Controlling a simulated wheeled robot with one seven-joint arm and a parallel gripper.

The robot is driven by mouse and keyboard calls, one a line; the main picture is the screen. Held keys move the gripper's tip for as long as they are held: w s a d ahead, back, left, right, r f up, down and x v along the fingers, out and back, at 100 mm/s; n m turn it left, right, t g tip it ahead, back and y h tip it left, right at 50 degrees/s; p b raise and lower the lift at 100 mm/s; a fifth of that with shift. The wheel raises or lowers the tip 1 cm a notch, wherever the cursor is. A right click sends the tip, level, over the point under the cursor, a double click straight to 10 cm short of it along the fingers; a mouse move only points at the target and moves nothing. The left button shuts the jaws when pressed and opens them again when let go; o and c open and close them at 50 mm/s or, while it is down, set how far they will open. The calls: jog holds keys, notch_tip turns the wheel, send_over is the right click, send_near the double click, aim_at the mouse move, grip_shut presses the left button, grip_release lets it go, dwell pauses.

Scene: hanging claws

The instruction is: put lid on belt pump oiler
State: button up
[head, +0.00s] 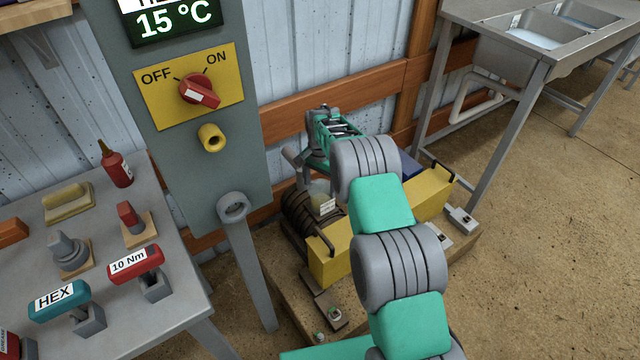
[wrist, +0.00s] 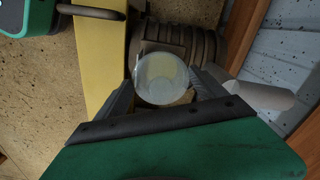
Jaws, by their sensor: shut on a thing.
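My gripper (wrist: 163,88) has its two dark fingers closed on the sides of a round, clear lid (wrist: 160,78) in the wrist view. Pale yellow shows through the lid's upper part. The lid is in front of the pump, and I cannot tell whether it touches the oiler beneath. In the head view, the oiler (head: 319,190) is a clear cup with a yellowish tint beside a small white tag. The belt pump has a dark ribbed motor (head: 297,212), also in the wrist view (wrist: 207,48), and a yellow guard (head: 334,255). My arm hides part of the pump in the head view.
A grey control post with a red switch (head: 199,91) stands left of the pump. A grey table (head: 185,290) with several tools is at lower left. A metal sink (head: 520,42) is at upper right. Wall rails (head: 285,125) run behind the pump. The right floor is clear.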

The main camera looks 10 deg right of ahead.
jog(key=shift+f, duration=0.5)
jog(key=o, duration=1.5)
jog(key=shift+r, duration=0.15)
